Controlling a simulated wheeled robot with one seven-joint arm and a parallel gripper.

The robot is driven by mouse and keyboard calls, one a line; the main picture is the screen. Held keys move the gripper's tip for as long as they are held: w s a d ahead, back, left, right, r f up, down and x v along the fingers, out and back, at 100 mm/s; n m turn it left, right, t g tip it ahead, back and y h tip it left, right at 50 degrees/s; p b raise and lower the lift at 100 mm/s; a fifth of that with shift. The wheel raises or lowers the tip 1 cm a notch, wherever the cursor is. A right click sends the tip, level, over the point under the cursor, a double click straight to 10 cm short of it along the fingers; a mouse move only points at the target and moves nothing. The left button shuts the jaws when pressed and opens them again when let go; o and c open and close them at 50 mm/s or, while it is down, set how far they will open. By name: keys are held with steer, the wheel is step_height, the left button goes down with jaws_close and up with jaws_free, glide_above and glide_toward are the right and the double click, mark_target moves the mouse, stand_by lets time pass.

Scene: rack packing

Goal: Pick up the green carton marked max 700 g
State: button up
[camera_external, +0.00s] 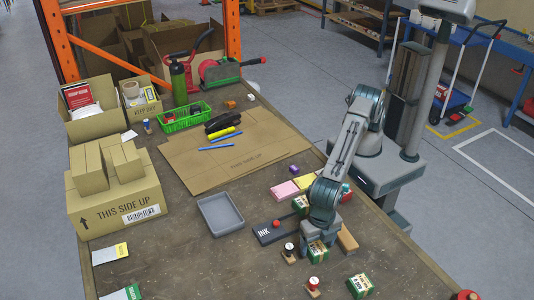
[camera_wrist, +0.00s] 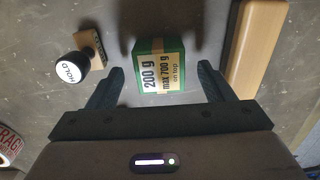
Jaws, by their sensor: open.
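A green carton (camera_wrist: 160,66) with a tan label reading "200 g" and "max 700 g on top" is in the middle of the wrist view. In the external view the green carton (camera_external: 317,253) stands on the table, right under my gripper (camera_external: 319,238), which hides part of it. My gripper (camera_wrist: 161,72) is open and empty. Its two fingers lie to the left and right of the carton, with a gap visible on each side. Two other green cartons stand nearby, one at the front right (camera_external: 360,286) and one behind my arm (camera_external: 299,204), partly hidden.
A black-topped stamp (camera_wrist: 73,66) is left of the carton and a wooden block (camera_wrist: 257,45) is close on its right. Another stamp (camera_external: 313,285), an ink pad (camera_external: 268,232) and a grey tray (camera_external: 221,214) are near.

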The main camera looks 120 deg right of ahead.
step_height(320, 180, down, 3)
steer(key=shift+r, duration=0.2)
steer(key=c, duration=1.2)
steer(key=shift+r, duration=0.1)
